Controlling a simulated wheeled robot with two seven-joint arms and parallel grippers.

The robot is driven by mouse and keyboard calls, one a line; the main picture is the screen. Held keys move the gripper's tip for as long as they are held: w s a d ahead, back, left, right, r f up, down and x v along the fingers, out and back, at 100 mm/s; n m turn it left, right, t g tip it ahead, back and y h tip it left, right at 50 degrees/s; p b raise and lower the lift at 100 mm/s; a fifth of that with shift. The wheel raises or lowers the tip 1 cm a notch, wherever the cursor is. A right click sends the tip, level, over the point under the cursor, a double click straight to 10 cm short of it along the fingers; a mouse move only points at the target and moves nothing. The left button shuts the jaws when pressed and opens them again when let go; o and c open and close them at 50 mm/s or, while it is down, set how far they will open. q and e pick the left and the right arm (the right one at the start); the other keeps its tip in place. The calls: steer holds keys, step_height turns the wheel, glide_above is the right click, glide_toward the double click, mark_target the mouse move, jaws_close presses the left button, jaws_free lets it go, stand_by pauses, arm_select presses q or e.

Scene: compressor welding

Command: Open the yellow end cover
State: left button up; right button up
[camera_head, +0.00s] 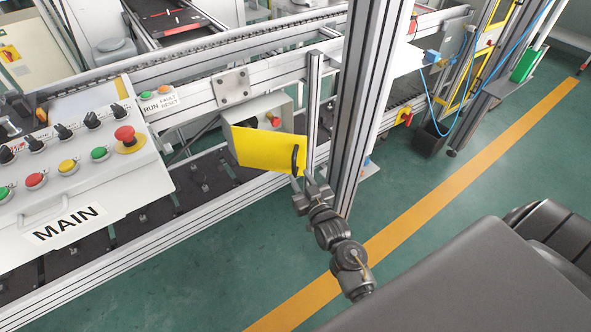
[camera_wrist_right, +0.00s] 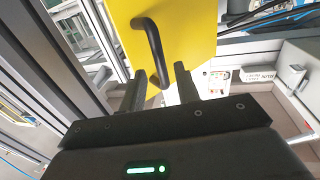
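The yellow end cover (camera_head: 262,150) is a flat panel at the front of a grey box (camera_head: 240,109) on the line frame. It appears to stand at an angle to the box, with part of the box showing above it. Its black bar handle (camera_head: 295,160) is at its right edge. My right gripper (camera_head: 304,182) is just below the handle. In the right wrist view, the fingers (camera_wrist_right: 161,80) are apart, and the lower end of the handle (camera_wrist_right: 152,45) lies between or just beyond them; contact is unclear. The cover (camera_wrist_right: 190,30) fills the top there. My left gripper is out of view.
A thick aluminium post (camera_head: 368,90) and a thinner upright (camera_head: 313,110) stand close to the right of the cover. The MAIN control panel (camera_head: 85,185) with knobs and buttons is at the left. Green floor with an orange stripe (camera_head: 470,175) is open at the right.

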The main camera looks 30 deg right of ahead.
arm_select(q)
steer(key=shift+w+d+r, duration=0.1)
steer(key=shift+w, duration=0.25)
arm_select(e)
steer(key=s, duration=0.5)
steer(key=shift+s+a, duration=0.1)
steer(key=shift+a, duration=0.1)
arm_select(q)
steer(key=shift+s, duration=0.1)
